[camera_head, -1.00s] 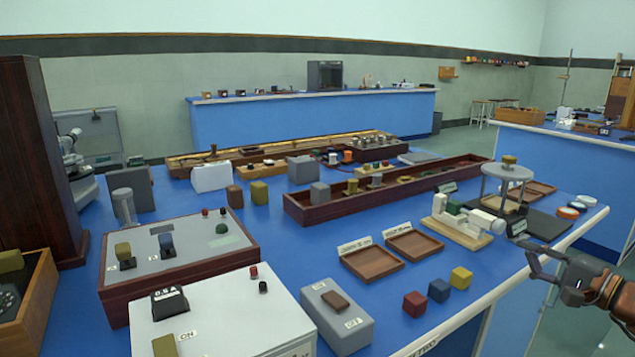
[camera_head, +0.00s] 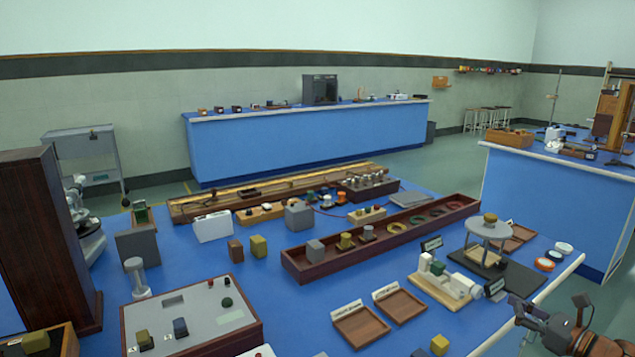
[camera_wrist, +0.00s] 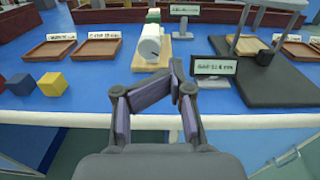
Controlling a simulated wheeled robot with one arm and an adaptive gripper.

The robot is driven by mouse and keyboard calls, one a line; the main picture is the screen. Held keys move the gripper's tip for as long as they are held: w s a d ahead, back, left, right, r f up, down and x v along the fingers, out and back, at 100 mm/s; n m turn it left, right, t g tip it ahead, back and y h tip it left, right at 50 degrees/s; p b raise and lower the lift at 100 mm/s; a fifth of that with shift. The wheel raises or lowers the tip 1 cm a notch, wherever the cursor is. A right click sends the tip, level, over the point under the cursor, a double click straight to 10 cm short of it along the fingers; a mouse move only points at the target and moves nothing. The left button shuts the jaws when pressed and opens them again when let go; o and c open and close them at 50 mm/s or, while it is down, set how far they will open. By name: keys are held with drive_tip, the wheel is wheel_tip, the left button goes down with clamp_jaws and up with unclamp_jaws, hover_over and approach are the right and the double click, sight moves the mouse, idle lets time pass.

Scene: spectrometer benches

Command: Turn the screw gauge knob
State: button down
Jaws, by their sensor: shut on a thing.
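The screw gauge (camera_head: 447,283) stands on a pale wooden base on the blue bench, with a green part and a white body. In the wrist view its white cylindrical knob (camera_wrist: 150,42) points toward me, just left of and beyond my fingertips. My gripper (camera_wrist: 177,76) has its fingertips drawn together, apart from the knob. I cannot make out what lies between them. In the head view my gripper (camera_head: 520,310) is at the bench's front edge, to the right of the gauge.
A black label stand (camera_wrist: 215,67) is just beyond and right of my fingertips. A round-topped stand (camera_head: 489,228) on a dark board is behind it. Two wooden trays (camera_head: 362,326) lie left of the gauge. Yellow (camera_wrist: 52,84) and blue cubes sit near the front edge.

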sight(477, 292)
drive_tip(key=w+m+p, duration=0.1)
drive_tip(key=m, duration=0.1)
drive_tip(key=w+a+m+p, duration=0.1)
drive_tip(key=m, duration=0.1)
drive_tip(key=w+r+m+p, duration=0.1)
drive_tip(key=w+m, duration=0.1)
drive_tip(key=shift+a+r+m, duration=0.1)
drive_tip(key=shift+a+m, duration=0.15)
drive_tip(key=shift+m, duration=0.05)
drive_tip(key=shift+p+x, duration=0.65)
drive_tip(key=shift+x, duration=0.45)
drive_tip(key=shift+s+a+f, duration=0.25)
drive_tip(key=shift+a+f, duration=0.1)
drive_tip(key=shift+f, duration=0.05)
idle(1.0)
